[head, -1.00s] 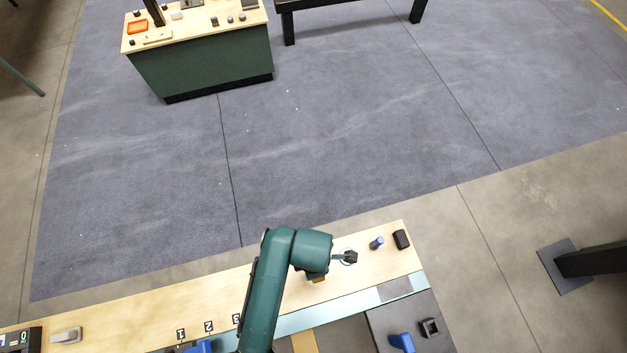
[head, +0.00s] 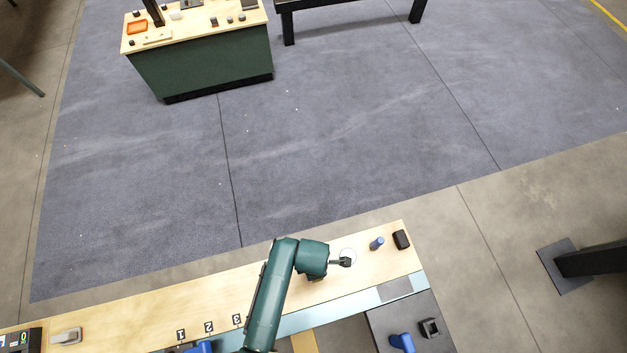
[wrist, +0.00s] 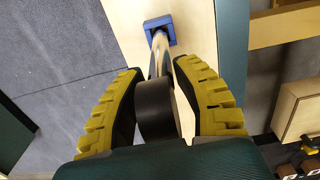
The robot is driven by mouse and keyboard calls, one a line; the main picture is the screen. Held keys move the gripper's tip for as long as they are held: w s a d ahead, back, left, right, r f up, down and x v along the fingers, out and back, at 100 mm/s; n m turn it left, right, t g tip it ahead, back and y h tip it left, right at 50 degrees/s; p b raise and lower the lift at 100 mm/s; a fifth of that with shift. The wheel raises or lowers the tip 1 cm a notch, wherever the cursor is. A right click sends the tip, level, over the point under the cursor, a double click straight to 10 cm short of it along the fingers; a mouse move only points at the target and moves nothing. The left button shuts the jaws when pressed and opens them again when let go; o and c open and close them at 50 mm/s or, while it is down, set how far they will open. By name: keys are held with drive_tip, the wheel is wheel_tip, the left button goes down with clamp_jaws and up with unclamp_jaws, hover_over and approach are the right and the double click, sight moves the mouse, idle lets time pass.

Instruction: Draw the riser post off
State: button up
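My gripper (head: 342,262) hangs over the wooden bench top in the head view, small and dark, beside a pale round mark (head: 348,255). In the wrist view my gripper's yellow-ribbed fingers (wrist: 162,95) stand on either side of a black cylinder (wrist: 156,108). A light gap shows at the cylinder's lower right, so firm contact on both sides is unclear. A pale shaft (wrist: 160,50) runs between the cylinder and a blue block (wrist: 159,24) on the wood. I cannot tell whether the cylinder and shaft are the riser post.
A blue peg (head: 377,243) and a black block (head: 401,239) stand right of my gripper on the bench top (head: 130,301). Blue pieces (head: 403,342) (head: 200,347) sit along the near side. Another bench (head: 200,60) is far off across open floor.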

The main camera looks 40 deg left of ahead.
clamp_jaws()
wheel_tip(320, 180, up, 4)
drive_tip(key=p, duration=0.3)
drive_tip(key=shift+f, duration=0.25)
drive_tip(key=shift+r+p, duration=0.5)
drive_tip(key=shift+r, duration=0.8)
